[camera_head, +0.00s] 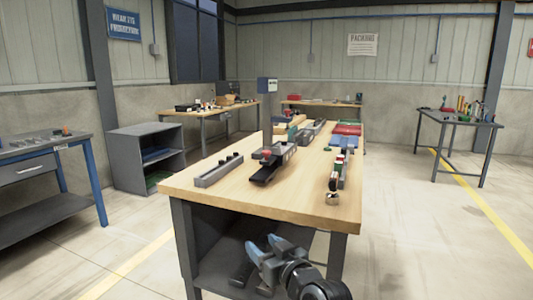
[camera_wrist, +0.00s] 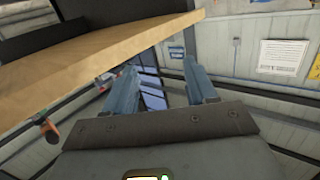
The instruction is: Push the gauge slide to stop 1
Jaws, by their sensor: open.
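My gripper (camera_head: 266,248) is in front of the workbench, below the level of its top. Its blue fingers are apart with nothing between them, as the wrist view (camera_wrist: 160,85) also shows. On the wooden table (camera_head: 225,194) stands a long grey rail with dark knobs (camera_head: 219,170) at the left. Beside it is a dark device with a red part (camera_head: 268,163) near the table's middle. I cannot tell which of these is the gauge slide, and no stop 1 label is readable. My gripper touches neither.
A row of small parts (camera_head: 338,172) lies along the table's right side, with a small brass-coloured ring (camera_head: 332,198) at the front right. Red and blue bins (camera_head: 346,130) sit further back. The table's front edge lies between my gripper and the things on top. Open floor (camera_head: 430,240) is to the right.

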